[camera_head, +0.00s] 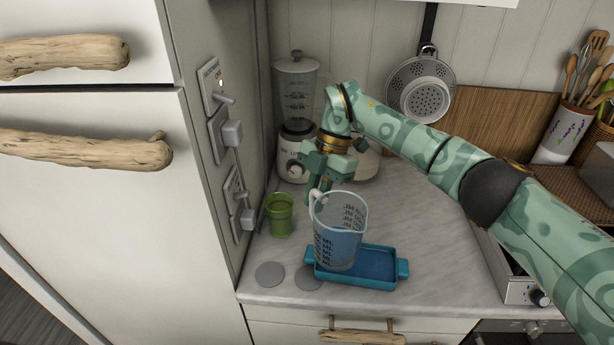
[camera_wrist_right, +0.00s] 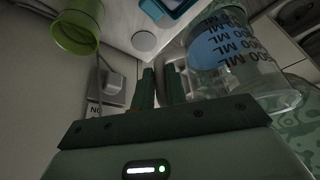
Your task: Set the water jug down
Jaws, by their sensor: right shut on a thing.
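The clear water jug (camera_head: 340,240) has dark measuring marks and bluish water inside. It is upright in the head view, with its base over the left part of the blue tray (camera_head: 376,266). I cannot tell whether the base touches the tray. My right gripper (camera_head: 319,186) is shut on the jug's handle, at the jug's upper back left. In the right wrist view the jug (camera_wrist_right: 232,55) is at the upper right, and its pale handle shows between the dark fingers (camera_wrist_right: 160,88). My left gripper is not in view.
A green cup (camera_head: 280,215) stands left of the jug. Two flat grey discs (camera_head: 270,274) lie near the counter's front edge, left of the tray. A blender (camera_head: 296,110) stands behind, beside the wall with switches. The counter right of the tray (camera_head: 430,235) is clear.

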